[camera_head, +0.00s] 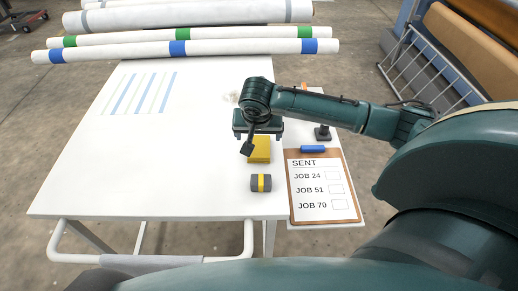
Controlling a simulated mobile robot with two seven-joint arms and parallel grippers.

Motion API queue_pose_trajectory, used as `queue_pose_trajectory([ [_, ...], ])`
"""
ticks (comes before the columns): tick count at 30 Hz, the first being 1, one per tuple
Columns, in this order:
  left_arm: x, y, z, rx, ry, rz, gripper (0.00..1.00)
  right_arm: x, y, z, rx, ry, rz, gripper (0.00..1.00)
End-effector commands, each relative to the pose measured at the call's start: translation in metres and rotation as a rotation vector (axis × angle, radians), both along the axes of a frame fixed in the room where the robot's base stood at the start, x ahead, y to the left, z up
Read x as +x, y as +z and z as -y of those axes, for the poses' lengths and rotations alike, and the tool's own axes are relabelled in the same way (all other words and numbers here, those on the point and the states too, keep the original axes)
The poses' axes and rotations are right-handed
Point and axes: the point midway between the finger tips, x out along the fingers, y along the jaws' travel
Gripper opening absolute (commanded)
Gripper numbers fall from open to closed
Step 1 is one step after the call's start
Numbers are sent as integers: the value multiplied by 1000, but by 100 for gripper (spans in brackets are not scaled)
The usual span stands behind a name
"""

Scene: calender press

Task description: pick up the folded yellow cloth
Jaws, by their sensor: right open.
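The folded yellow cloth (260,150) lies on the white table (150,180), right of its middle. My right gripper (258,138) is just above and behind the cloth as seen from my head, and its arm comes in from the right. The gripper is open, and part of it covers the cloth's far edge and left side. I cannot tell whether the fingers touch the cloth. My left gripper is not in view.
A grey roll with a yellow band (261,183) lies just in front of the cloth. A clipboard (322,187) lies to the right, with a small dark object (322,133) behind it. Long white rolls (120,47) lie across the far end.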

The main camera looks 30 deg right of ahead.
Motion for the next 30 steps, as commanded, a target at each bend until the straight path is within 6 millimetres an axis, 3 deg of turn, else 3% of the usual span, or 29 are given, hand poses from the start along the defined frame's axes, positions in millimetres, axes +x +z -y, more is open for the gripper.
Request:
queue_pose_trajectory([
  [10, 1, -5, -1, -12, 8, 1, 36, 11, -44, 10, -1, 0, -1, 85],
  [30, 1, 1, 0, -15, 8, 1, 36, 12, -48, 10, 0, 1, -1, 85],
])
